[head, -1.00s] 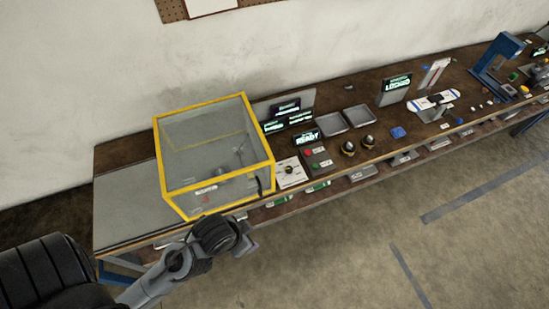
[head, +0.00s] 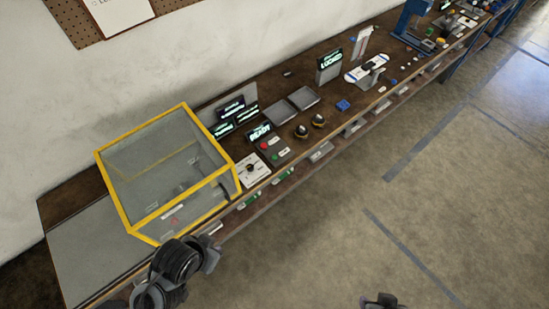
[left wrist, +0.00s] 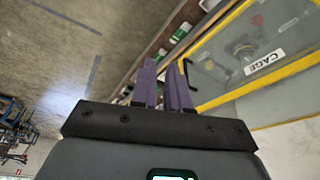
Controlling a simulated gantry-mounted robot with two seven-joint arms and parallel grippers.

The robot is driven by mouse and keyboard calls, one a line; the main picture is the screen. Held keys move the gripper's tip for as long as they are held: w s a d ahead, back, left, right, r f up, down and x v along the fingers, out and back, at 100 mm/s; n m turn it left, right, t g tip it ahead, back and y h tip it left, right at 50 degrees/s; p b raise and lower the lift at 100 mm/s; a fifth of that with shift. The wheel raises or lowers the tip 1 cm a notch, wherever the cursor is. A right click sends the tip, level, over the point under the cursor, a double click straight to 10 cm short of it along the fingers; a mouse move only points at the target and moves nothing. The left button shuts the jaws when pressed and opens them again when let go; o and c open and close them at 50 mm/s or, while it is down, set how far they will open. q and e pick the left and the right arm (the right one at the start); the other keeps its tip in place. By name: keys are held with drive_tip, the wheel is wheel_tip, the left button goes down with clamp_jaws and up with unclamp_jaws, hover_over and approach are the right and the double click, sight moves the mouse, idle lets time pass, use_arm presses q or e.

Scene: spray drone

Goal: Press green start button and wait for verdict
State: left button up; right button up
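A small control panel (head: 274,150) with a red button (head: 264,146) and a green button (head: 274,157) sits on the bench, right of the yellow-framed cage. A lit display (head: 260,131) behind it reads READY. My left gripper (head: 212,257) is in front of the bench edge, below the cage and well apart from the buttons. In the left wrist view its two purple fingers (left wrist: 163,88) stand close together with a narrow empty gap.
The clear cage (head: 165,172) stands close by my left gripper; its CAGE label (left wrist: 265,62) shows in the left wrist view. A white panel with a black knob (head: 251,169) sits between cage and buttons. Trays (head: 280,113) and black domes (head: 301,131) are further right. The floor in front is clear.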

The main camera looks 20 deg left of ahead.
use_arm(q)
clamp_jaws()
drive_tip(key=shift+a, duration=0.15)
use_arm(e)
drive_tip(key=shift+a, duration=0.1)
idle(0.8)
use_arm(q)
drive_tip(key=shift+f, duration=0.1)
